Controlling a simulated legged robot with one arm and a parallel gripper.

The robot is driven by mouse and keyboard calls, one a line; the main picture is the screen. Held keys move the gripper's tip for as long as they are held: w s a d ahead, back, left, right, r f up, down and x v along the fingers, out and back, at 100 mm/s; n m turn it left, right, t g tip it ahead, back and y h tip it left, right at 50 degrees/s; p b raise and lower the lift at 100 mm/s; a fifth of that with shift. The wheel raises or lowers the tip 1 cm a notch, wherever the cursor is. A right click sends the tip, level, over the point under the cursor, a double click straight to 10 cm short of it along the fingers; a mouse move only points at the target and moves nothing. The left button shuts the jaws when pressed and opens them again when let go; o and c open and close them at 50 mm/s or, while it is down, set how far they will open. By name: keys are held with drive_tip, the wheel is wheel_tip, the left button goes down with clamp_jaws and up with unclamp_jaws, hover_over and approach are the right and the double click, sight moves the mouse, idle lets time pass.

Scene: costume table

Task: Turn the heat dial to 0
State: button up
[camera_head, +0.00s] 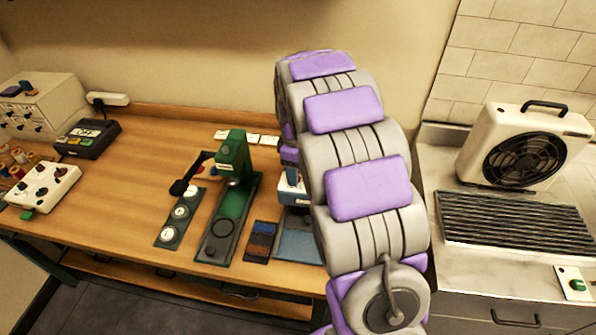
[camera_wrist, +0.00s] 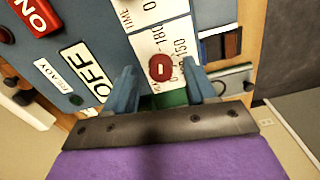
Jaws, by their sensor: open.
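The heat dial (camera_wrist: 162,68) is a small round red knob with a short white mark, on a white panel strip in the wrist view. Printing beside it reads 0 and 150; the rest of its scale is partly covered. My gripper (camera_wrist: 163,80) is open, with one blue-grey finger on each side of the dial. I cannot tell whether the fingers touch it. In the head view my arm covers most of the blue and white machine (camera_head: 292,187), and my gripper cannot be made out there.
The machine's face has a red ON block (camera_wrist: 36,15), an OFF label (camera_wrist: 85,72) and a READY label (camera_wrist: 54,75). Left of my arm stands a green hand press (camera_head: 232,160) on the wooden bench (camera_head: 135,165). A fan unit (camera_head: 523,150) stands at right.

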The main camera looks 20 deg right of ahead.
drive_tip(key=shift+a+f, duration=0.25)
drive_tip(key=shift+a, duration=0.45)
drive_tip(key=shift+d, duration=0.7)
drive_tip(key=shift+c, duration=0.4)
drive_tip(key=shift+d, duration=0.4)
drive_tip(key=c, duration=0.3)
drive_tip(key=shift+c, duration=0.8)
drive_tip(key=shift+a, duration=0.55)
drive_tip(key=c, duration=0.3)
drive_tip(key=shift+a, duration=0.1)
drive_tip(key=shift+c, duration=0.7)
clamp_jaws()
